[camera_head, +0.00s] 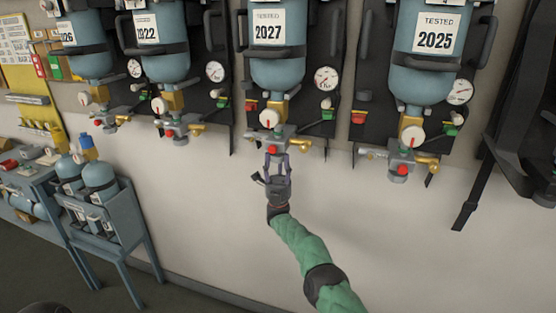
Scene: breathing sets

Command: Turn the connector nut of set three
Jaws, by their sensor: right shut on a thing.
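Several breathing sets hang in a row on the wall, each with a blue cylinder, a black backplate and brass fittings. The third from the left (278,73) carries the tag "2027". Below its cylinder are a brass valve, a small gauge (269,118) and a grey connector block with a red knob. My right gripper (277,158), on a green arm from below, points up and is shut on the connector nut at the underside of this block. The fingers hide most of the nut, so its angle cannot be told. My left gripper is not in view.
The set tagged "2025" (427,72) hangs to the right and the one tagged "2022" (160,75) to the left. Black straps (472,190) hang at the far right. A blue rack (127,207) with cylinders stands at lower left. The wall below the sets is clear.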

